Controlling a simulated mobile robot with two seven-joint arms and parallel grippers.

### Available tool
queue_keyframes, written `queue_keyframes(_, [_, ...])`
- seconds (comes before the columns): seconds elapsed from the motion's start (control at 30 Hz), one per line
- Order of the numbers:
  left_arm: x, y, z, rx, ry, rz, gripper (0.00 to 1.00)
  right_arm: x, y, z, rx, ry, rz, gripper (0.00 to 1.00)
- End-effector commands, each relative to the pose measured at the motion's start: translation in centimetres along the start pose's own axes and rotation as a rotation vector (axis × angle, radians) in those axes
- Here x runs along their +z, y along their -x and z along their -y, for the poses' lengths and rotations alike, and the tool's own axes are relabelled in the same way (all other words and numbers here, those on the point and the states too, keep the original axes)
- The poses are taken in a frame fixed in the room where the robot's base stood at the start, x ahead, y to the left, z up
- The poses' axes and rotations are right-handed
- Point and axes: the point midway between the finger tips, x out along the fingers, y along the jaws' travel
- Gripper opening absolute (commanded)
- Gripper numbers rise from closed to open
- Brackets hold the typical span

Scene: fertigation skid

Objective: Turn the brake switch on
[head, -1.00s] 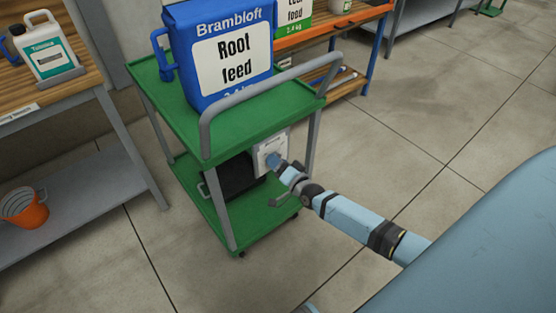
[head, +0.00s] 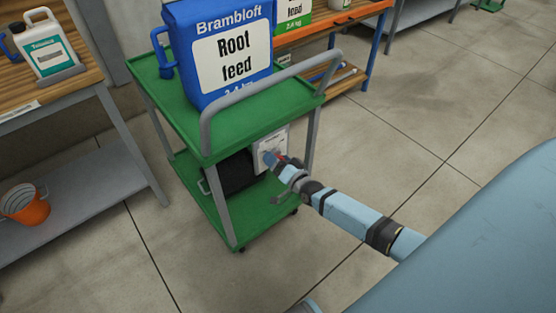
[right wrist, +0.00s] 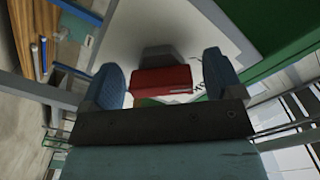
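The brake switch, a red block (right wrist: 162,80) with a grey part (right wrist: 163,55) behind it, sits at a white panel (right wrist: 190,28) in the right wrist view. In the head view the white panel (head: 270,145) is below the green cart's top shelf, and a little red shows at the fingers. My right gripper (head: 273,159) is at this panel. In the right wrist view its two blue fingers (right wrist: 163,80) stand apart, one on each side of the red block, with narrow gaps seeming to remain. I cannot tell the switch's position. My left gripper is not in view.
The green cart (head: 178,95) carries a blue Root feed bag (head: 225,50) and has a grey handle (head: 262,90) above the panel. A black container (head: 232,172) is on its lower shelf. A bench (head: 50,95) stands left.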

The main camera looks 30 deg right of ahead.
Motion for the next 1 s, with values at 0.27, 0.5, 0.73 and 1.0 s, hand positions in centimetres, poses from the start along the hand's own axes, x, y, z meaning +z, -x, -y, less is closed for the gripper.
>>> queue_keyframes(0.27, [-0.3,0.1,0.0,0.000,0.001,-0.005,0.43,0.0,0.1,0.0,0.000,-0.001,0.000,0.86])
queue_keyframes(0.5, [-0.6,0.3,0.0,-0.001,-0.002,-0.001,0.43,-0.1,2.9,0.0,0.003,-0.001,0.002,0.86])
queue_keyframes(0.73, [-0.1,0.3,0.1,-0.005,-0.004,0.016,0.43,-0.1,8.3,0.0,0.002,-0.001,0.003,0.86])
queue_keyframes(1.0, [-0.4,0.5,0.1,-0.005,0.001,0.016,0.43,0.0,12.8,0.0,0.000,0.000,0.001,0.86])
